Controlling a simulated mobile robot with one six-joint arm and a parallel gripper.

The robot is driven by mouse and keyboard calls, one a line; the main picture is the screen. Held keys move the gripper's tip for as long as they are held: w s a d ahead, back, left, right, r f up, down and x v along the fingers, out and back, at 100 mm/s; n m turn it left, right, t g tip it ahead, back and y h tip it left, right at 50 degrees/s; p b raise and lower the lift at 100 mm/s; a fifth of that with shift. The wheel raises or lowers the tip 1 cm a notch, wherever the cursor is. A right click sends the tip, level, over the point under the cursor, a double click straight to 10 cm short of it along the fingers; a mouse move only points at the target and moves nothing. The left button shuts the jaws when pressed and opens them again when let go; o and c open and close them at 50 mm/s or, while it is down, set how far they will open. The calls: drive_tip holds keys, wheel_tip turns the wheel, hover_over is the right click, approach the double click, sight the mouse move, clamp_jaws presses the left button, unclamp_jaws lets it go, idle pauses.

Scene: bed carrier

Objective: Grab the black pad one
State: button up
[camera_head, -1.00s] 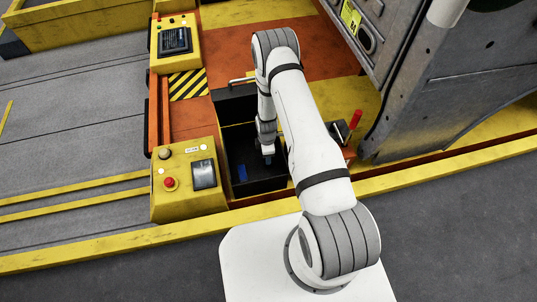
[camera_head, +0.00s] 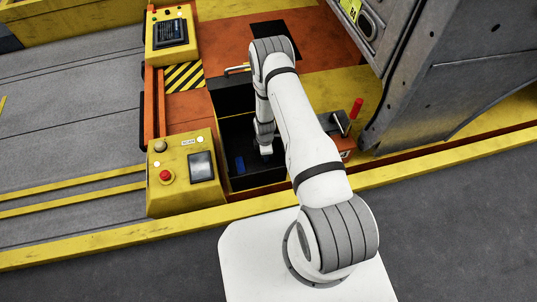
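An open black box (camera_head: 274,172) is set in the yellow and orange deck, with its dark lid or back wall (camera_head: 232,95) raised behind it. A small dark blue item (camera_head: 239,164) lies inside, left of my gripper. My gripper (camera_head: 266,150) points down into the box. A flat black patch (camera_head: 283,28) shows on the orange deck behind my arm's elbow. I cannot tell whether it is the black pad or a shadow. No pad is clearly identifiable inside the box.
A yellow control box (camera_head: 180,190) with a red button stands left of the black box. Another yellow panel (camera_head: 170,30) is farther back. A red-handled lever (camera_head: 355,110) and a large grey metal structure (camera_head: 450,90) stand to the right.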

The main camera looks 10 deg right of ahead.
drive_tip(key=c, duration=0.7)
